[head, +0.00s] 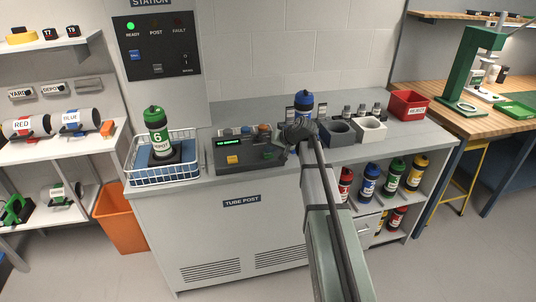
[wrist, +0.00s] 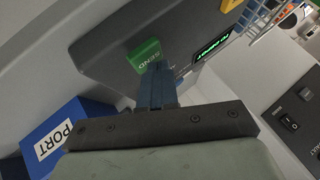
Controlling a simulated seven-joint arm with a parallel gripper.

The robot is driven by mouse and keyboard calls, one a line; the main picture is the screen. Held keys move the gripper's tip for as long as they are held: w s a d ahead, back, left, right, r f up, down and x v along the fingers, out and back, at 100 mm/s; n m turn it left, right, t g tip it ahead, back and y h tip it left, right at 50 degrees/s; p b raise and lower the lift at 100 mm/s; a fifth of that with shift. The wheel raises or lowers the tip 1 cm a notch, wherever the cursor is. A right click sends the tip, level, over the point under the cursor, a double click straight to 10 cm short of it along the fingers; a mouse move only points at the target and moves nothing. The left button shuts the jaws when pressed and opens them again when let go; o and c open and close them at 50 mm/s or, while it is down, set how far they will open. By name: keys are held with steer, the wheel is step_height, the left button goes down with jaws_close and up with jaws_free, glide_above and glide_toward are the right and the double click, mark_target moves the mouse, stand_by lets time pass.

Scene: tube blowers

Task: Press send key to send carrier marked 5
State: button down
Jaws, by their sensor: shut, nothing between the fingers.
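The green SEND key (wrist: 145,55) sits on the dark console in the wrist view. My gripper (wrist: 158,68) is shut and empty, with its fingertips at the key's lower right edge. I cannot tell whether they touch it. In the head view, my gripper (head: 298,138) is over the right end of the console (head: 270,158), and the SEND key cannot be made out there. A green-capped carrier (head: 156,128) marked 6 and DEPOT stands upright at the wire basket. A blue-capped carrier (head: 304,101) stands behind my gripper, its number not readable. No mark 5 is readable.
The console has a lit green display (head: 230,142) and a yellow key (head: 232,159). The wire basket (head: 165,179) stands left of it. Grey cups (head: 338,132) and a red bin (head: 408,105) stand to the right. A station panel (head: 158,47) shows a green READY light.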

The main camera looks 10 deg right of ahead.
mark_target(270, 154)
stand_by(0.6)
steer(key=shift+r, duration=3.25)
